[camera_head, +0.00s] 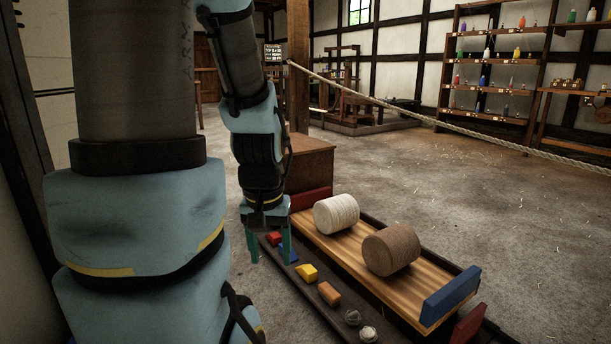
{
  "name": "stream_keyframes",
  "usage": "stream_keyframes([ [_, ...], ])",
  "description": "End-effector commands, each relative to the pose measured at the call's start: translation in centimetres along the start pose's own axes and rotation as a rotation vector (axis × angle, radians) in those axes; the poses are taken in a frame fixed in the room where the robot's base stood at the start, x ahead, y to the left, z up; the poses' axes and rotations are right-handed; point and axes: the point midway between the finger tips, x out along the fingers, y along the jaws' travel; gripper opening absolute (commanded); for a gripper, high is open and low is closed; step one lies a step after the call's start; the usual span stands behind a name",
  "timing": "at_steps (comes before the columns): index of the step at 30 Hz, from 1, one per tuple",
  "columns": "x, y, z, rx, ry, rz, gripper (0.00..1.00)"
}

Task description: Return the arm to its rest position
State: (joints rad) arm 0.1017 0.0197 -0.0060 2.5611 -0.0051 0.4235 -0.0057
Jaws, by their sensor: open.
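My gripper (268,247) hangs at the end of my arm in the left middle of the head view. The fingers are at the left end of a dark strip holding small items. Whether they touch the strip or the block I cannot tell. My arm's large upper links fill the left side of the view and hide what is behind them.
A wooden tray (345,262) with a blue end block (450,296) holds a white spool (336,214) and a brown spool (391,249). A red block (275,238), yellow block (307,273), orange block (329,293) and small balls (368,334) lie alongside. A rope (440,122) crosses behind; floor right is clear.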

Motion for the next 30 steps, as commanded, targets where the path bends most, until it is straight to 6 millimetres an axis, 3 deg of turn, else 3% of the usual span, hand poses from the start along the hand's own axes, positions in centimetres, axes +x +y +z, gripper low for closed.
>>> stream_keyframes([
  [1, -3.0, 0.0, -0.4, 0.001, 0.001, 0.000, 0.64],
  [21, -23.2, 0.1, -3.3, 0.002, 0.002, 0.000, 0.64],
  [27, -28.2, 0.1, -4.0, 0.002, 0.002, 0.000, 0.64],
  [30, -29.7, 0.1, -4.2, 0.002, 0.001, 0.000, 0.64],
])
